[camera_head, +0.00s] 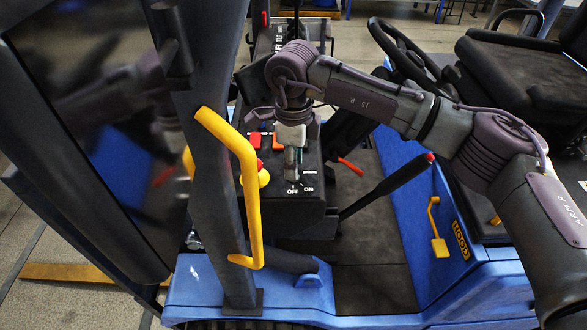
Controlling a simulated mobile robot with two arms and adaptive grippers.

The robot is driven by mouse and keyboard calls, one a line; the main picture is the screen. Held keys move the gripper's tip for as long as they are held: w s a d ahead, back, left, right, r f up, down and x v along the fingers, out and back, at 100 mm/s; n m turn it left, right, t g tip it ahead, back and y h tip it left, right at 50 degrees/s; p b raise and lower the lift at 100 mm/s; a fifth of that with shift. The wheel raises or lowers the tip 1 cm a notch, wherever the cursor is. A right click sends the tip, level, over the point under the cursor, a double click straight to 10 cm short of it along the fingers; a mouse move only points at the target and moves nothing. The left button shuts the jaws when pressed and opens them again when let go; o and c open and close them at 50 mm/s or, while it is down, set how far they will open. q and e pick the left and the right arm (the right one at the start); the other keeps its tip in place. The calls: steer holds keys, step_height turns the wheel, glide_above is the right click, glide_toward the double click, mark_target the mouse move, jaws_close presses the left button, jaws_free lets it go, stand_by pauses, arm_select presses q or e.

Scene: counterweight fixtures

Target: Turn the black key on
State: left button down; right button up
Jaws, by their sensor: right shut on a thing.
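My right gripper (291,168) points down at the front of the black control panel (313,208), its fingers shut on the black key just above the white OFF and ON labels. The fingers hide most of the key, so which label it points to cannot be told. My right arm comes in from the right and crosses above the panel. My left gripper is out of view.
A yellow grab handle (252,200) on a dark pillar stands left of the panel. Red and yellow knobs (263,175), a red button and a black lever (395,185) are close by. A steering wheel (400,55) and a seat (525,75) are behind, at right.

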steer(key=m+b, duration=0.3)
steer(key=b, duration=0.1)
steer(key=shift+f, duration=0.2)
steer(key=shift+r+m+b, duration=0.2)
steer(key=shift+m+b, duration=1.25)
steer(key=shift+m, duration=0.35)
steer(key=shift+r, duration=0.1)
steer(key=o, duration=1.2)
steer(key=shift+c, duration=0.2)
steer(key=shift+r, duration=0.15)
step_height(320, 180, up, 12)
steer(key=shift+f, duration=0.2)
